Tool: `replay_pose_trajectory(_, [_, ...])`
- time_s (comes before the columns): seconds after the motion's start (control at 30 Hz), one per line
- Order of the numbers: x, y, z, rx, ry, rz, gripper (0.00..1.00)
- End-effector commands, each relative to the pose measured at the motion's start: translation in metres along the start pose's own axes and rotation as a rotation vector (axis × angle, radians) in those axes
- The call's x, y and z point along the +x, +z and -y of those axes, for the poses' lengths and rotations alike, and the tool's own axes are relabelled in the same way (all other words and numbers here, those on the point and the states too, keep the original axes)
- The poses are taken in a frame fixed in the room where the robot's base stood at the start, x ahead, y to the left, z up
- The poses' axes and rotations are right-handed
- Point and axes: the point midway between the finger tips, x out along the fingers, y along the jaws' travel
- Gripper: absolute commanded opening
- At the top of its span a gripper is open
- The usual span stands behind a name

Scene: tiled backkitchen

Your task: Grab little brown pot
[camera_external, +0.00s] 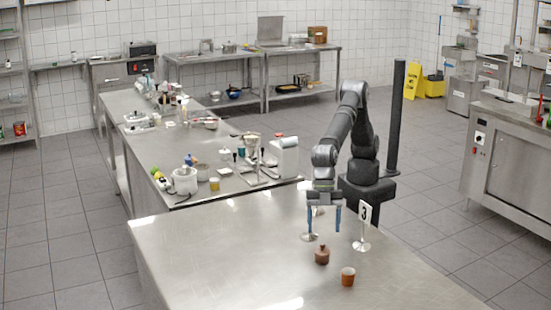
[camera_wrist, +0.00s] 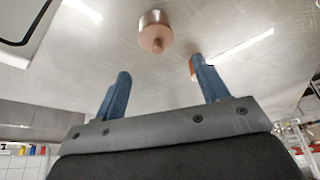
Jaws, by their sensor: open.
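The little brown pot (camera_external: 322,255), with a small knob on its lid, stands on the steel table (camera_external: 220,255) near its middle. It also shows in the wrist view as a coppery brown round pot (camera_wrist: 155,32), beyond the fingertips and between their lines. My gripper (camera_external: 324,228) is open, with blue fingers pointing down, above and behind the pot and apart from it. In the wrist view the gripper (camera_wrist: 165,84) has nothing between its fingers.
An orange-brown cup (camera_external: 347,277) stands just right of the pot; in the wrist view the right finger partly hides it (camera_wrist: 194,68). A number sign on a stand (camera_external: 362,228) is to the right of my gripper. The table's left part is clear.

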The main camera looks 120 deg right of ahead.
Motion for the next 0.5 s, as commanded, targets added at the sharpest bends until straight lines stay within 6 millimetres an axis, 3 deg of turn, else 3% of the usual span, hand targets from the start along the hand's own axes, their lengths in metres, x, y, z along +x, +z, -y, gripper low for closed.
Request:
replay_pose_trajectory(0.2, [0.035, 0.000, 0.001, 0.000, 0.000, 0.001, 0.67])
replay_pose_trajectory(0.5, [0.054, 0.003, -0.001, 0.000, 0.000, 0.001, 0.67])
